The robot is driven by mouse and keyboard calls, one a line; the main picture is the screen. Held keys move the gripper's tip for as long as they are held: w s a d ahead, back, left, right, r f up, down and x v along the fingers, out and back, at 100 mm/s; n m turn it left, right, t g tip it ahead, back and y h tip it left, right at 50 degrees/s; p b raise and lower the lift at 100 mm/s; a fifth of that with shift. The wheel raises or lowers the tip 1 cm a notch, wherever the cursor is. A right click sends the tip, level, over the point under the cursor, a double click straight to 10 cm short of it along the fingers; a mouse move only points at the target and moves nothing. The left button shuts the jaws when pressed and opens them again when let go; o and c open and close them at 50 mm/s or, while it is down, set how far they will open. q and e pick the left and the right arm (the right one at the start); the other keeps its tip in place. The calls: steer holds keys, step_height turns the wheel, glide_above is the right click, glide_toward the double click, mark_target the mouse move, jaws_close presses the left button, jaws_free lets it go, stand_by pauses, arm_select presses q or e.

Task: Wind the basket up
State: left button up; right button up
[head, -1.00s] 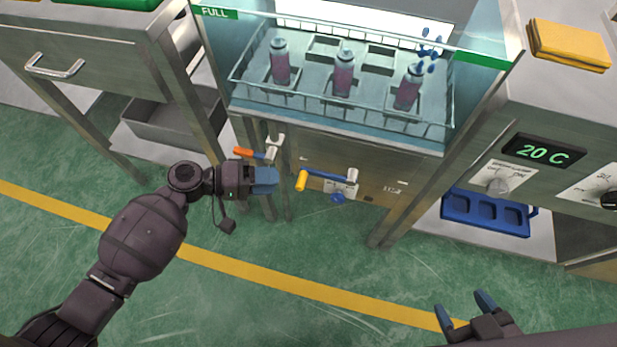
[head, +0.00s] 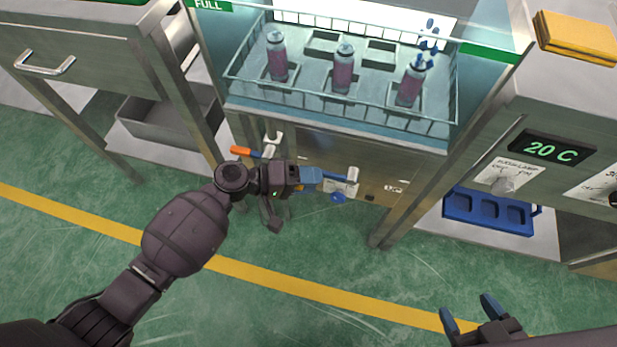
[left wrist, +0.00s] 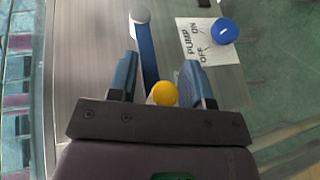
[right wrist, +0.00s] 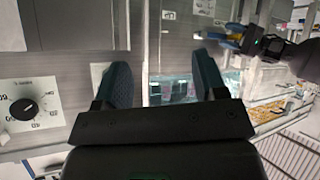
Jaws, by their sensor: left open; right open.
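The wire basket (head: 433,126) sits in the glass-fronted tank and holds three pinkish cans, including the middle one (head: 343,72). Below the tank front is a crank with a blue arm (left wrist: 147,55), a grey hub (head: 353,174) and a yellow knob (left wrist: 164,93). My left gripper (head: 318,180) is open at the crank. In the left wrist view the yellow knob lies between its two fingers, with a gap on each side. My right gripper (head: 468,312) is open and empty at the lower right, away from the tank.
An orange-handled valve (head: 246,151) is left of the crank. A blue pump knob (left wrist: 225,30) with an ON/OFF label is close to the crank. A blue tray (head: 488,212) sits under the right bench. The floor in front is clear.

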arm_select(q)
steer(key=shift+s+f, duration=0.1)
jaws_close()
steer(key=shift+a+r+y+p, duration=0.1)
steer(key=shift+r+y+p, duration=0.25)
steer(key=shift+p, duration=0.3)
